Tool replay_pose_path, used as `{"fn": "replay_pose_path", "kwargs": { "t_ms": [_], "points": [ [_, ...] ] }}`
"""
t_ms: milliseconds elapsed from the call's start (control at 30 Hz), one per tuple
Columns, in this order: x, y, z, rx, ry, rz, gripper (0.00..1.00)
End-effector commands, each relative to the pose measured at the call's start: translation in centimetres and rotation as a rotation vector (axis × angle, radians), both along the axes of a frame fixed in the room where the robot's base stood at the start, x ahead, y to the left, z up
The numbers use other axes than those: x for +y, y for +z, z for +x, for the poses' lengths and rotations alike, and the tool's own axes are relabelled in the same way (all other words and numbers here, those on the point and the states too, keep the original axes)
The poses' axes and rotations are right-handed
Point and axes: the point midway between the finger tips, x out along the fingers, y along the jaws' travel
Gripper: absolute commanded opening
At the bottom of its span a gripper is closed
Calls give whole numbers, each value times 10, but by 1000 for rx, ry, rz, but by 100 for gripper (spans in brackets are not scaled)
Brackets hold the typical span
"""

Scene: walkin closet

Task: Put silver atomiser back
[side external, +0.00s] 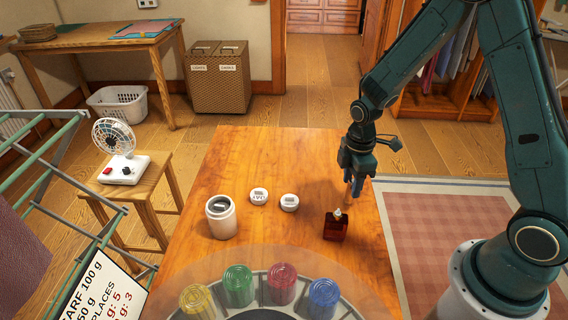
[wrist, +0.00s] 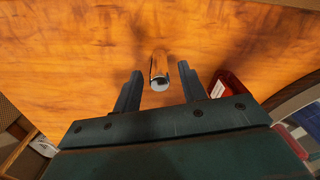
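The silver atomiser (wrist: 159,70) is a shiny cylinder over the wooden table in the wrist view, its round end facing me. It lies between the two fingers of my gripper (wrist: 162,78), with a gap on each side. The gripper is open and also shows in the side view (side external: 354,190), low over the table's right part. There its fingers largely hide the atomiser. A dark red glassy block (side external: 336,229) with a small silver piece at its top stands just in front of the gripper. Its red side shows right of the fingers in the wrist view (wrist: 230,86).
A white jar (side external: 222,223) with a dark opening stands on the table (side external: 270,155), beside two white lids (side external: 259,196) (side external: 289,202). A round rack (side external: 262,302) with yellow, green, red and blue lidded jars is at the front. The table's back is clear.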

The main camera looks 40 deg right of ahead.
Motion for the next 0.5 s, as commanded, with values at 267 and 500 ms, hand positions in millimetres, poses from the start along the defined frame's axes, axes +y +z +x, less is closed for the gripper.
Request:
{"fn": "replay_pose_path", "kwargs": {
  "t_ms": [267,500],
  "points": [
    [0,1,0,0,0,0,41],
    [0,10,0,-1,0,0,41]
  ]
}}
